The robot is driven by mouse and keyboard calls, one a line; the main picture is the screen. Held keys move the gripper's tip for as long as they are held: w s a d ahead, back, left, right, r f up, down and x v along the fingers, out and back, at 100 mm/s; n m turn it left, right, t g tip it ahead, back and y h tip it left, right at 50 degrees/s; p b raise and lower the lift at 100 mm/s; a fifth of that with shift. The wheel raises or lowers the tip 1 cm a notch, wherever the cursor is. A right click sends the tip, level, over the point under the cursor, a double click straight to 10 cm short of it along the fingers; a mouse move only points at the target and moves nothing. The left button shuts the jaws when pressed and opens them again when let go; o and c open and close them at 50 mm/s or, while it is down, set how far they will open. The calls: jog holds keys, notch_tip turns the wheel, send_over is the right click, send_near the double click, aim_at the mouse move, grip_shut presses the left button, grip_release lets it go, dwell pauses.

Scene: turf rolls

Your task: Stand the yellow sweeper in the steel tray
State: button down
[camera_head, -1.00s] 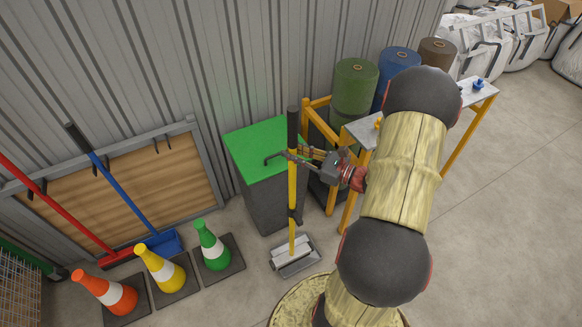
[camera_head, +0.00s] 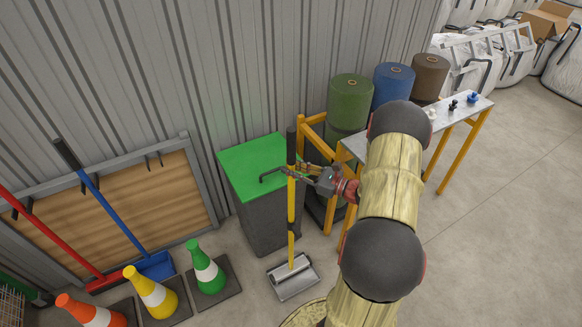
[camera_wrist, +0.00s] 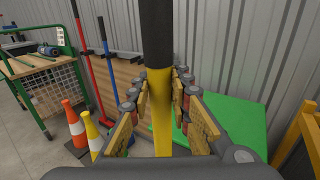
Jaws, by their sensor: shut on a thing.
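The yellow sweeper (camera_head: 291,200) stands nearly upright, with a yellow pole and a black grip on top. My gripper (camera_head: 295,173) is shut on its pole, just below the black grip. The wrist view shows the pole (camera_wrist: 161,120) between my fingers (camera_wrist: 180,78), with the black grip rising above them. At the pole's foot, pale metal parts of the sweeper's head show within a grey steel tray (camera_head: 297,289) on the floor. I cannot tell whether the head rests on the tray's bottom.
A green-topped grey bin (camera_head: 250,157) stands close behind the pole. Green, yellow and orange cones (camera_head: 207,270) and blue and red long-handled tools stand left. A yellow-legged bench (camera_head: 470,112) and turf rolls (camera_head: 350,100) are right. Floor in front is partly hidden by my arm.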

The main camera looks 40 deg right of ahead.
jog(key=shift+f, duration=0.4)
jog(key=c, duration=1.6)
grip_release()
jog(key=shift+f, duration=0.2)
jog(key=shift+c, duration=0.2)
jog(key=shift+r, duration=0.1)
